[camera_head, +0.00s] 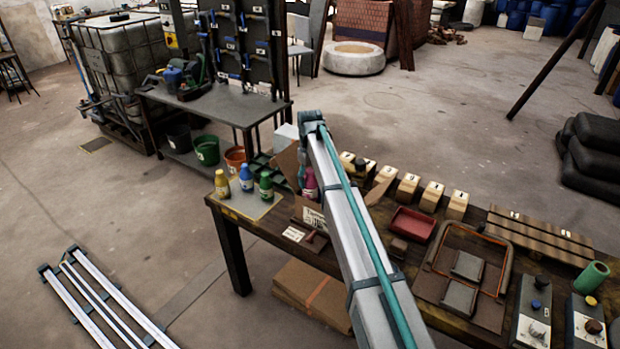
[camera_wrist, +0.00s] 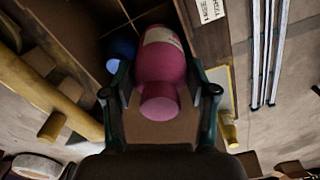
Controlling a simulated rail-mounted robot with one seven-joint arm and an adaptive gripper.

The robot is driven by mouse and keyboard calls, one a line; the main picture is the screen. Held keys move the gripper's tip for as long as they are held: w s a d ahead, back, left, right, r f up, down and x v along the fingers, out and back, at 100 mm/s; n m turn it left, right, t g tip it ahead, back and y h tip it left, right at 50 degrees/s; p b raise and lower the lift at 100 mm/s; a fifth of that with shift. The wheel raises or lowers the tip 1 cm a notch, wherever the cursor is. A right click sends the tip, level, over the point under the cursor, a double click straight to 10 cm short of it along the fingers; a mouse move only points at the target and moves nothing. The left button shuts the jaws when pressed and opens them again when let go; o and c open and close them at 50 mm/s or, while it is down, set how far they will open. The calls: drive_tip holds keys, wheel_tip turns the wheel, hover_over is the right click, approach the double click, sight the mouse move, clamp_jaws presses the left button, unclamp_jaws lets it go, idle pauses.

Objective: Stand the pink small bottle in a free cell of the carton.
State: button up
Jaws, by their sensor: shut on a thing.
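The pink small bottle (camera_head: 310,184) is at the left end of the workbench, at the carton. In the wrist view the pink bottle (camera_wrist: 160,62) fills the middle, and my gripper (camera_wrist: 160,92) is shut on it, one finger on each side. The brown carton (camera_head: 313,216) has open flaps and a label on its front. In the wrist view the carton's divider walls (camera_wrist: 118,28) show beyond the bottle. A blue bottle top (camera_wrist: 122,48) shows in one cell. I cannot tell how deep the pink bottle sits; the arm hides part of the carton.
Yellow (camera_head: 222,184), blue (camera_head: 246,178) and green (camera_head: 266,186) bottles stand on a mat (camera_head: 240,208) left of the carton. Numbered wooden blocks (camera_head: 408,188) line the bench's back edge. A red tray (camera_head: 412,224) lies right of my arm.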

drive_tip(key=shift+f, duration=0.2)
idle(0.3)
drive_tip(key=shift+f, duration=0.6)
drive_tip(key=o, duration=1.5)
drive_tip(key=shift+c, duration=0.2)
drive_tip(key=shift+r+p, duration=2.45)
drive_tip(key=shift+r, duration=2.55)
